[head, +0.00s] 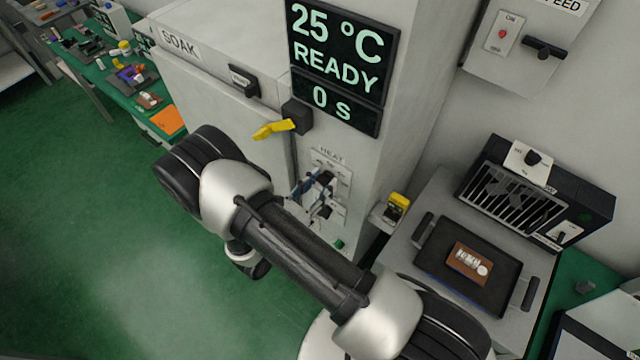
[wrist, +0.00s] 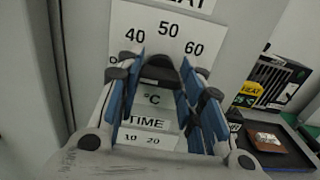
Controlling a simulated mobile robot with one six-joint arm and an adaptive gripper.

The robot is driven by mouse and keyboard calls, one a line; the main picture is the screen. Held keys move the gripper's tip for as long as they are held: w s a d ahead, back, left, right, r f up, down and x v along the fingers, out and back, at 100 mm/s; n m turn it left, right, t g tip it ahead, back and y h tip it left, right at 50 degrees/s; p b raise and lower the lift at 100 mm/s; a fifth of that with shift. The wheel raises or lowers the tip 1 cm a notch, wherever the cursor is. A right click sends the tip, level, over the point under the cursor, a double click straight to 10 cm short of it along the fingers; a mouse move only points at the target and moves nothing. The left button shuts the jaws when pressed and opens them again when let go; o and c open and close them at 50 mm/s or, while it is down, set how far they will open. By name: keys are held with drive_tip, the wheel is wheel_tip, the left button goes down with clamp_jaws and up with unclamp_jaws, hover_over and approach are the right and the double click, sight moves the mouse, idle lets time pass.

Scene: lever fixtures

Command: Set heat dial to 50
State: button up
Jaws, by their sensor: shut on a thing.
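The heat dial (wrist: 160,68) is a dark knob on a white plate marked 40, 50 and 60, seen in the wrist view. My gripper (wrist: 162,82) has its blue-padded fingers on either side of the knob and is shut on it. The 50 mark (wrist: 168,30) sits above the knob. I cannot make out a pointer on the knob. In the head view my gripper (head: 314,186) is at the HEAT plate (head: 331,160) on the oven front. Part of the dial is hidden by the fingers.
The oven display (head: 341,60) reads 25 °C, READY, 0 s. A yellow lever handle (head: 272,129) sticks out above and left of my gripper. A TIME scale (wrist: 150,123) lies below the dial. To the right are a yellow-topped device (head: 397,206) and a black tray (head: 440,276).

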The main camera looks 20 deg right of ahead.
drive_tip(key=shift+m+b, duration=0.3)
drive_tip(key=m+b, duration=0.3)
drive_tip(key=shift+f+m+b, duration=0.15)
drive_tip(key=shift+m+b, duration=0.15)
drive_tip(key=shift+m, duration=0.1)
drive_tip(key=m+b, duration=0.4)
drive_tip(key=shift+m+b, duration=0.3)
drive_tip(key=shift+b, duration=0.05)
drive_tip(key=m+b, duration=0.8)
drive_tip(key=b, duration=0.3)
drive_tip(key=shift+s, duration=0.1)
drive_tip(key=shift+m+b, duration=0.35)
drive_tip(key=shift+m, duration=0.05)
drive_tip(key=o, duration=1.1)
drive_tip(key=shift+c, duration=0.2)
